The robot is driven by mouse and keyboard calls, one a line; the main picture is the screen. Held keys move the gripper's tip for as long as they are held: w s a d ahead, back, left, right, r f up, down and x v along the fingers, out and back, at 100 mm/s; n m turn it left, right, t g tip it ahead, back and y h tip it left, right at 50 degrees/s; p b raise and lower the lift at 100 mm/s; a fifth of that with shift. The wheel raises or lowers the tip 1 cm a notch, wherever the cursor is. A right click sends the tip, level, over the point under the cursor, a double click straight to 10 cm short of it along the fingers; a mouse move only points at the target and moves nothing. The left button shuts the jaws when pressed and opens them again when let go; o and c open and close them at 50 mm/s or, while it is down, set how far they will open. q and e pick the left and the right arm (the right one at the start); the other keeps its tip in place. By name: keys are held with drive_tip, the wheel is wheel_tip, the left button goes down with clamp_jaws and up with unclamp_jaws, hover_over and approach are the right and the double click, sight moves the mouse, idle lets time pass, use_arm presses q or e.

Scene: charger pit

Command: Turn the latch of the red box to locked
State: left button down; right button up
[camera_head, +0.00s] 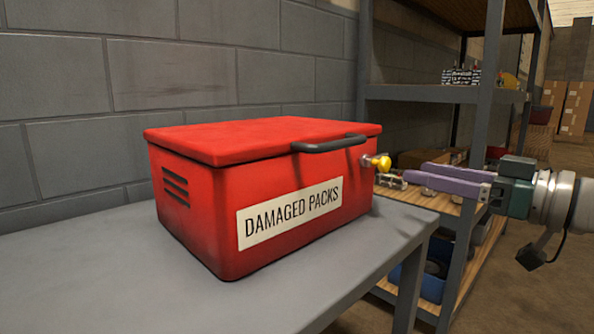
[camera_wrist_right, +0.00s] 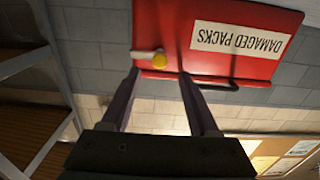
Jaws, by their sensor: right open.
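The red box (camera_head: 200,200) stands closed on a grey table, with a "DAMAGED PACKS" label (camera_head: 290,212) and a dark handle (camera_head: 328,144) on its front. Its latch has a yellow knob (camera_head: 383,163) on a short metal stem at the front's right end. My right gripper (camera_head: 400,174) comes in from the right, open and empty, its purple fingertips close by the knob. In the right wrist view the red box (camera_wrist_right: 165,25) is upside down, and the yellow knob (camera_wrist_right: 158,60) lies between the finger lines, just beyond the tips. Contact cannot be told. My left gripper is out of view.
The grey table (camera_head: 90,280) has bare room left and in front of the box. A block wall (camera_head: 180,70) is behind. A metal shelf rack (camera_head: 490,80) with wooden boards and a blue bin (camera_head: 432,285) stands at right, behind my right arm.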

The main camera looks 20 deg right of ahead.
sight(388, 166)
drive_tip(key=shift+b+x, duration=0.75)
drive_tip(key=shift+x, duration=1.95)
clamp_jaws()
